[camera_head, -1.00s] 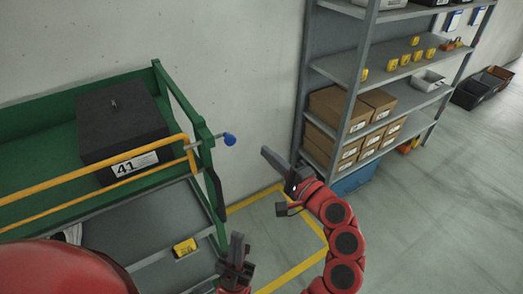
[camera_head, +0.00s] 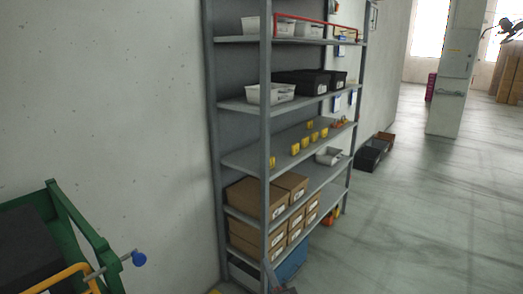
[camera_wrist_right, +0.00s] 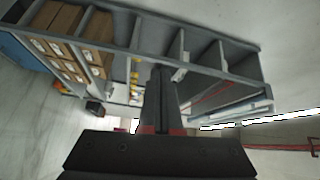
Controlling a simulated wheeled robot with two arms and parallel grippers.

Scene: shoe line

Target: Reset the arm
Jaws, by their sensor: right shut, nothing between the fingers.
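My right gripper (camera_wrist_right: 160,90) points away from its wrist camera, its dark fingers together with nothing between them. In the head view only a grey tip of my right gripper (camera_head: 275,278) shows at the bottom edge, in front of the foot of the shelf. My left gripper is out of the head view.
A grey shelf rack (camera_head: 265,130) holds brown boxes (camera_head: 258,197), yellow items (camera_head: 295,149) and bins. Dark crates (camera_head: 370,155) stand beyond the rack. The floor on the right is clear.

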